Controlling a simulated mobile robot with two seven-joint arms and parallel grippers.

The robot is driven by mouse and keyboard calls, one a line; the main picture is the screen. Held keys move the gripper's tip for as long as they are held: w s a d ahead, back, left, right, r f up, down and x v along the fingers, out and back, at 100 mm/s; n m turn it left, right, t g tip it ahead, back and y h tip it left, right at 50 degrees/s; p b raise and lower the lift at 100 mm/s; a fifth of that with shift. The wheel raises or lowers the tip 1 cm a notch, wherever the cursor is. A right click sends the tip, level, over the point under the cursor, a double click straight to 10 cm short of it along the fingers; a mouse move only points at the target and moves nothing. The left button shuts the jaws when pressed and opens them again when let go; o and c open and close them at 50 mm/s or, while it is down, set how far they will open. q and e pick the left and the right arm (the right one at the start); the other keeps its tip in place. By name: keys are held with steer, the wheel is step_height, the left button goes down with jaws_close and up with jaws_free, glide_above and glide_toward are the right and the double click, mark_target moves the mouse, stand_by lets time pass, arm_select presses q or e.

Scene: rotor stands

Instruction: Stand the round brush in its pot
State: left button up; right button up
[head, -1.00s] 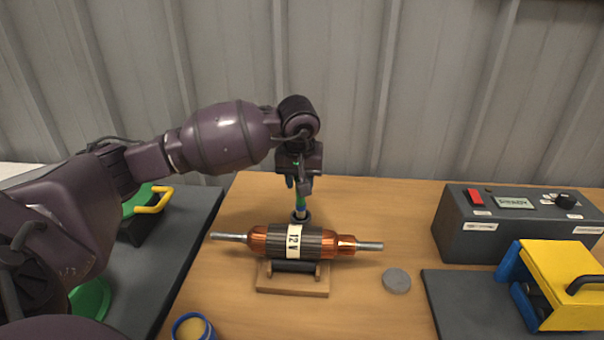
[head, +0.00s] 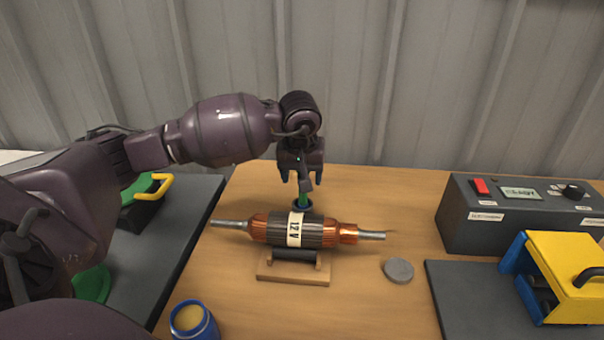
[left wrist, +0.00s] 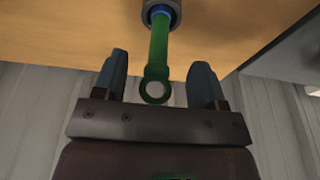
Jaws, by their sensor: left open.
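In the left wrist view, the brush handle (left wrist: 159,50) runs from a blue collar at the grey pot rim (left wrist: 176,14) to a ringed end between my fingers. My left gripper (head: 302,178) is directly above the pot. In its wrist view, the left gripper (left wrist: 163,75) is open, with gaps on both sides of the handle. My right gripper does not show.
A copper-wound rotor (head: 268,229) lies on a wooden stand (head: 290,279) in front of the pot. A grey control box (head: 470,232) and yellow clamp device (head: 565,265) stand at right.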

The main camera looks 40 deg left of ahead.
arm_select(q)
steer(key=p+v, duration=0.1)
steer(key=v, duration=0.9)
steer(key=shift+r, duration=0.4)
steer(key=shift+d, duration=0.1)
stand_by(0.4)
